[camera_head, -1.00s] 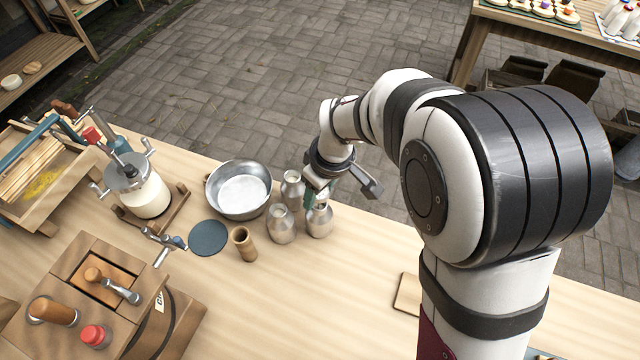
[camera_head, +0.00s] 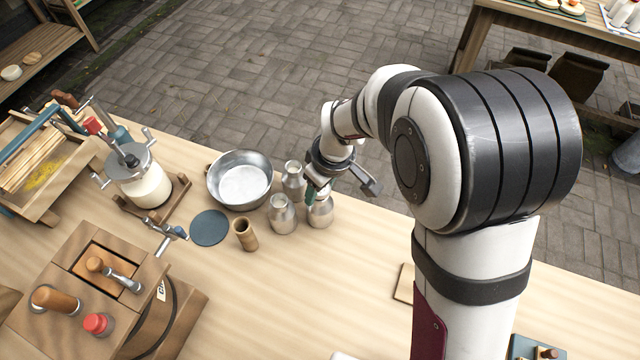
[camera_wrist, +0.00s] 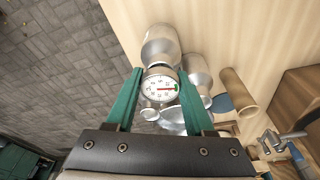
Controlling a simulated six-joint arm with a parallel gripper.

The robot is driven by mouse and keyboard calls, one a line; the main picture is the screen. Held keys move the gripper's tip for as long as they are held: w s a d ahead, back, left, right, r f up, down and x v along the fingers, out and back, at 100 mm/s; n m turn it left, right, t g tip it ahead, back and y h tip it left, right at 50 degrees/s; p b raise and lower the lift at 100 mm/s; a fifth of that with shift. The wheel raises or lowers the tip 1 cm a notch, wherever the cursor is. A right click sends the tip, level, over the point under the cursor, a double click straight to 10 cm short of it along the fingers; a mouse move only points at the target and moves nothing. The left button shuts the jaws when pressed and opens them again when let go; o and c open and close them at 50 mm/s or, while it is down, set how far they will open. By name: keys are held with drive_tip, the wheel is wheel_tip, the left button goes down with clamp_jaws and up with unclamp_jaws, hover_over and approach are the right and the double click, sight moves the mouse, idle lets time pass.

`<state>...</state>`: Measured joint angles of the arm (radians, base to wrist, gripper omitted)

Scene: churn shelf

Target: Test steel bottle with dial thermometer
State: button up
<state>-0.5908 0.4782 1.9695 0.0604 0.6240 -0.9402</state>
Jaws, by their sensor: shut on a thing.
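My gripper (camera_wrist: 157,84) has green fingers and is shut on a dial thermometer (camera_wrist: 159,89), whose round white face looks up at the wrist camera. A steel bottle (camera_wrist: 160,44) lies right behind the dial in the wrist view; the dial overlaps its neck. The thermometer's stem is hidden, so I cannot tell whether it is in the bottle's mouth. In the head view my gripper (camera_head: 312,191) is at the top of the right steel bottle (camera_head: 321,212). Two more steel bottles stand close by, one in front-left (camera_head: 282,215) and one behind (camera_head: 293,183).
Left of the bottles are a metal pan (camera_head: 240,180), a wooden cup (camera_head: 245,235) and a dark round mat (camera_head: 209,228). A churn jar (camera_head: 148,185) and a wooden box (camera_head: 105,280) stand farther left. The table's right front is mostly clear.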

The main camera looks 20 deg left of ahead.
drive_tip(key=shift+f, duration=0.6)
idle(0.3)
drive_tip(key=o, duration=1.1)
drive_tip(key=c, duration=0.3)
drive_tip(key=shift+c, duration=0.2)
drive_tip(key=shift+s+d+r, duration=0.1)
drive_tip(key=shift+d+r, duration=0.05)
drive_tip(key=shift+r, duration=0.7)
drive_tip(key=shift+d+r, duration=0.2)
drive_tip(key=shift+r, duration=0.6)
drive_tip(key=shift+s+d+r, duration=0.1)
drive_tip(key=shift+d+r, duration=0.05)
drive_tip(key=shift+r, duration=0.7)
